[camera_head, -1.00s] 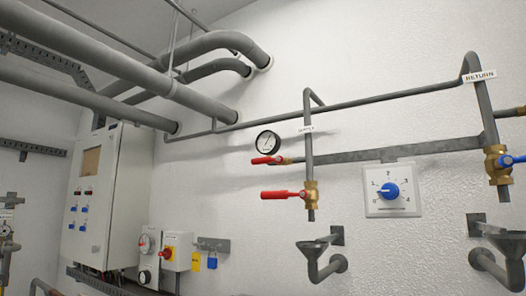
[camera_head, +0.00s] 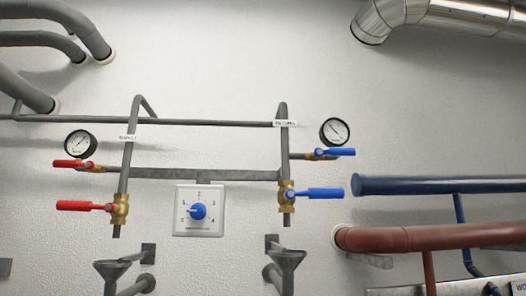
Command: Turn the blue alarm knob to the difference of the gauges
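The blue alarm knob (camera_head: 198,211) sits on a white square dial plate (camera_head: 186,229) on the wall, with marks around it. Its pointer looks turned toward the left; the exact mark is too small to tell. A round gauge (camera_head: 80,144) is at the left beside the pipe labelled supply. A second round gauge (camera_head: 335,131) is at the right beside the pipe labelled return. Both have white faces and dark rims; their readings are too small to tell. My gripper is not in view.
Red-handled valves (camera_head: 84,206) are on the left pipe and blue-handled valves (camera_head: 325,194) on the right pipe, flanking the dial. Grey funnel drains (camera_head: 112,268) stick out below. Thick blue (camera_head: 430,185) and red-brown (camera_head: 440,238) pipes run at the right.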

